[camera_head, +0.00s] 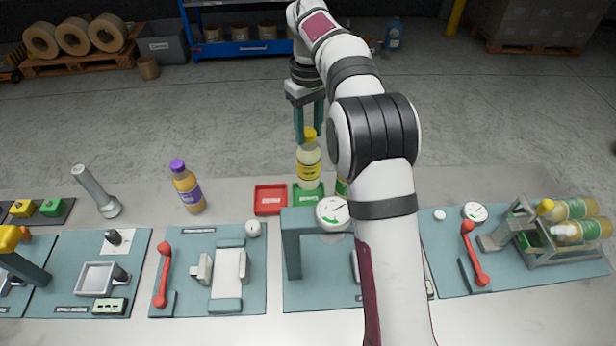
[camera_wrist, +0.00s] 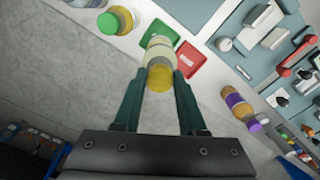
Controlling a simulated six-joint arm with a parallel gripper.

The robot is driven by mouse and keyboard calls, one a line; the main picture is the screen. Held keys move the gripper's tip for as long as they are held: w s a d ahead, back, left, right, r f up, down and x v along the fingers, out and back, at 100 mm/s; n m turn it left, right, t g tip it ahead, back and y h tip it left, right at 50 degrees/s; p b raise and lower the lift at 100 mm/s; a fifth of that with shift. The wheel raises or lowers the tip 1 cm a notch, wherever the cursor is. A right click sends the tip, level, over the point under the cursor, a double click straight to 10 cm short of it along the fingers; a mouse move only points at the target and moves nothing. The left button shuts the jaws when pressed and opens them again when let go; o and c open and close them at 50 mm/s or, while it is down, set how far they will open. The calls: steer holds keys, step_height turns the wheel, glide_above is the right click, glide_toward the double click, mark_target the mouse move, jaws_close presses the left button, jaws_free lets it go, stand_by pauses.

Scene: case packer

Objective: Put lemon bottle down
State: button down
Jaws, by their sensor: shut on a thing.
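The lemon bottle (camera_head: 308,172), pale yellow with a yellow cap, is upright over the green tray (camera_head: 302,203). I cannot tell whether its base touches the tray. My gripper (camera_head: 309,132) comes down from above with its two dark green fingers around the bottle's cap and top. In the wrist view, the lemon bottle (camera_wrist: 159,49) lies between the fingers of my gripper (camera_wrist: 160,78), with the green tray (camera_wrist: 155,28) beyond it.
A red tray (camera_head: 269,200) is just left of the green one. A purple-capped bottle (camera_head: 187,188) stands further left. Another bottle (camera_head: 342,187) is partly hidden behind my arm. Bottles (camera_head: 572,210) lie in a rack at right. Teal stations fill the front.

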mark_target(309, 152)
step_height(309, 152, down, 7)
steer(key=shift+r, duration=0.2)
steer(key=shift+f, duration=0.1)
steer(key=shift+c, duration=2.4)
jaws_free()
